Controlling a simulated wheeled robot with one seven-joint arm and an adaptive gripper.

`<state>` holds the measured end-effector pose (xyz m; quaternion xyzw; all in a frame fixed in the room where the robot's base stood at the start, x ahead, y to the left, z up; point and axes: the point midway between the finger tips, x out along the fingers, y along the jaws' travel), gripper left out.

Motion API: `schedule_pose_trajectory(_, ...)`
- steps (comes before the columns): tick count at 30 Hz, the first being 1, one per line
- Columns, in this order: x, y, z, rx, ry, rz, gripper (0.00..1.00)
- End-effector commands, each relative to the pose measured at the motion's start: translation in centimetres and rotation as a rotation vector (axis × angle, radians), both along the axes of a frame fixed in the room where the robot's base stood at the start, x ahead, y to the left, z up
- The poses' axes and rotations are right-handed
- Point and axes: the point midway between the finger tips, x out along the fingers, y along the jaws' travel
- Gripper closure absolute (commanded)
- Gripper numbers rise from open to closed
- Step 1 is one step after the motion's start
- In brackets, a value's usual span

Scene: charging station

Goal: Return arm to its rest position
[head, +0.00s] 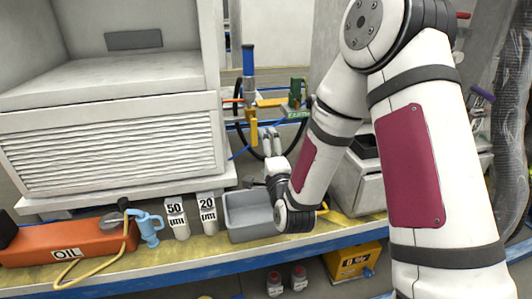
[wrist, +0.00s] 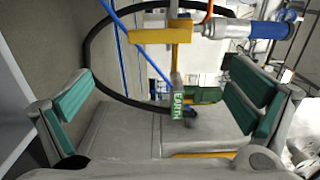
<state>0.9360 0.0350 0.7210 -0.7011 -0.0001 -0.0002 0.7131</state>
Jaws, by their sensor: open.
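My arm (head: 415,165) is bent at the elbow and comes down from the upper right in the head view. My gripper (head: 265,140) is above the grey bin, with its fingers pointing up and away toward the back of the station. In the wrist view my gripper (wrist: 160,108) is open, its green-padded fingers wide apart, with nothing held between them. Beyond the fingers are a green EARTH-labelled clamp (wrist: 205,95) and a black hose loop (wrist: 88,55). The lower part of the gripper is partly hidden by my forearm in the head view.
A grey bin (head: 245,228) stands on the shelf, beside the 20 µm bottle (head: 208,222) and 50 µm bottle (head: 177,222). An orange OIL container (head: 65,246) lies left. A white louvred cabinet (head: 110,150) is left of my gripper. A grey box (head: 365,190) stands behind my forearm.

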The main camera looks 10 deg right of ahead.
Motion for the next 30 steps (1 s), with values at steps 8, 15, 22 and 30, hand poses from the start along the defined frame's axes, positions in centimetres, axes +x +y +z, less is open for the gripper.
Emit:
schedule_pose_trajectory(8, 0.0, 0.3, 0.6, -0.067, 0.049, 0.024, 0.0)
schedule_pose_trajectory(15, -1.8, 1.1, 2.0, -0.352, 0.274, 0.127, 0.0)
schedule_pose_trajectory(22, -6.8, 0.6, 3.1, -0.633, 0.514, 0.252, 0.0)
schedule_pose_trajectory(30, -16.2, -0.7, 4.7, -0.904, 0.781, 0.446, 0.0)
